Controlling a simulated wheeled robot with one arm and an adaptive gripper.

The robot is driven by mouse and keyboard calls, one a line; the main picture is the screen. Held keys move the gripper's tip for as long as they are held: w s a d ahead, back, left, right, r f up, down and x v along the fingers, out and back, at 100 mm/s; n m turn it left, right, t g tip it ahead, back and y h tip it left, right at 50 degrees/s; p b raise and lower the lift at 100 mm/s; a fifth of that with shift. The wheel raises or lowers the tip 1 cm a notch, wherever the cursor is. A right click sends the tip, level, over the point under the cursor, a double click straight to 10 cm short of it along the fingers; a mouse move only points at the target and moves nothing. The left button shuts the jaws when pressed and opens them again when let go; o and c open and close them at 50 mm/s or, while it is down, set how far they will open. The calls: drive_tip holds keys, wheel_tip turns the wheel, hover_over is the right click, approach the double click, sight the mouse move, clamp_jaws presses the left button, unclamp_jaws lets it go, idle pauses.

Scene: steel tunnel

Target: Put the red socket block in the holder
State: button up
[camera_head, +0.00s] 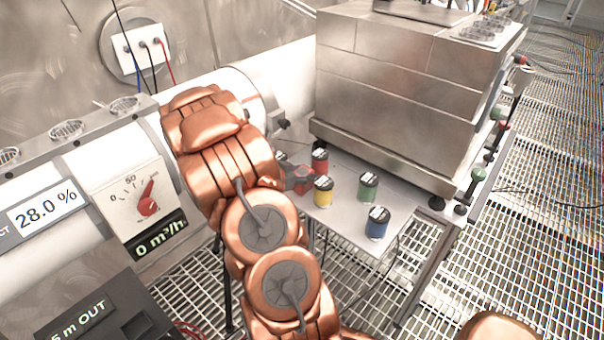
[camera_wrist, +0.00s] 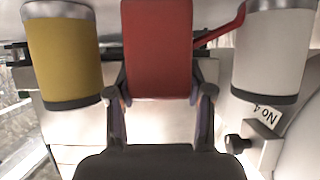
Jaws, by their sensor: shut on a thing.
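The red socket block (camera_wrist: 157,50) is between the two fingers of my gripper (camera_wrist: 158,98) in the wrist view, and the fingers are shut on it. In the head view, the red block (camera_head: 303,180) shows at the end of my copper-coloured arm, above the small table; the fingers are mostly hidden there. I cannot tell whether it touches the table. I cannot clearly make out the holder in either view.
On the grey table stand a red can (camera_head: 320,161), a yellow can (camera_head: 323,191), a green can (camera_head: 368,187) and a blue can (camera_head: 377,223). A white can (camera_wrist: 272,50) also shows. A large steel box (camera_head: 390,105) stands behind. Gauge pipe (camera_head: 130,190) lies left.

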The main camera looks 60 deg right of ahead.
drive_tip(key=shift+f, duration=0.2)
drive_tip(key=o, duration=1.4)
drive_tip(key=shift+c, duration=0.2)
drive_tip(key=shift+r, duration=0.15)
